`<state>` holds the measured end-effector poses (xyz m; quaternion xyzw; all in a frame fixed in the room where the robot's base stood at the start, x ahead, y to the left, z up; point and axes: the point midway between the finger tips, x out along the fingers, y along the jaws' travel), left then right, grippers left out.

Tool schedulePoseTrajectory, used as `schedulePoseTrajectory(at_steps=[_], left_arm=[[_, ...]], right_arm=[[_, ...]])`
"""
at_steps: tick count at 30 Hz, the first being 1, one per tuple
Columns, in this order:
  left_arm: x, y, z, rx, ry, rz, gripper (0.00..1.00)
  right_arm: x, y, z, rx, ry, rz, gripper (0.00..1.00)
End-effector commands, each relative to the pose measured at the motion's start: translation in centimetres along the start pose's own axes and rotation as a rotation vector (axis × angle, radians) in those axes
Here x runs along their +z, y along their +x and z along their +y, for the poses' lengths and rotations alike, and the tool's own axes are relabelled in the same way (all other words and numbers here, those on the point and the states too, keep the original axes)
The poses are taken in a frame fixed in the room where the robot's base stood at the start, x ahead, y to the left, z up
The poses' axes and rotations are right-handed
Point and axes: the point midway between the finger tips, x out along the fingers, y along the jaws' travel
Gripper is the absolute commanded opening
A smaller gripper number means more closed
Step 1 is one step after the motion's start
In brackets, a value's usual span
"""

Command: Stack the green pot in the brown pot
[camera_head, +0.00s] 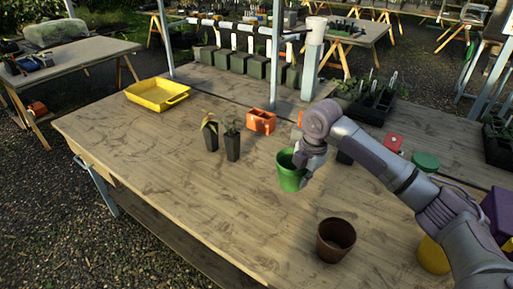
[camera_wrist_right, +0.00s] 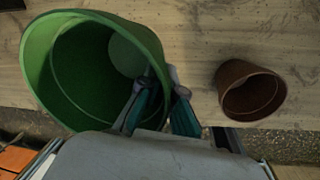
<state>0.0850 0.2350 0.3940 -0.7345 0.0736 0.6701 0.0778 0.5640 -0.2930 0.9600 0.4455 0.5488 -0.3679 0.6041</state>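The green pot (camera_head: 289,172) is at the middle of the wooden table, partly hidden behind my right gripper (camera_head: 305,163). In the right wrist view the green pot (camera_wrist_right: 62,75) is large and close, its mouth facing the camera. One finger of my right gripper (camera_wrist_right: 165,90) is inside its rim and the other outside, shut on the pot's wall. Whether its base touches the table is hard to tell. The brown pot (camera_head: 335,240) stands upright and empty near the table's front edge; it also shows in the right wrist view (camera_wrist_right: 250,92), apart to the right. My left gripper is not in view.
Two dark pots with seedlings (camera_head: 232,143) stand left of the green pot. An orange block-like container (camera_head: 261,121) and a yellow tray (camera_head: 157,95) lie farther back. A green round object (camera_head: 425,161) is at right. The table between the two pots is clear.

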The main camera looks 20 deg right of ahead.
Motion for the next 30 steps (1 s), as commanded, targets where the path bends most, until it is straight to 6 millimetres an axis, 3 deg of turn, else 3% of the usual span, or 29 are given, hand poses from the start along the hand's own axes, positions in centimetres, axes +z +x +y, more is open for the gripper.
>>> schedulePoseTrajectory(at_steps=[5,11,20,30], left_arm=[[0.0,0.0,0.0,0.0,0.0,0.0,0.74],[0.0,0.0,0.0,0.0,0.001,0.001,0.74],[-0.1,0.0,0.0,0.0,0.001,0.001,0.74],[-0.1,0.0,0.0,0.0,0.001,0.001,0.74]], right_arm=[[-0.1,-0.3,-0.2,0.001,0.026,-0.004,0.0],[-2.5,-0.8,-0.8,0.002,0.224,-0.032,0.0],[-7.7,-1.7,-3.4,0.002,0.721,-0.1,0.0],[-12.6,-2.4,-8.0,0.001,1.31,-0.18,0.0]])
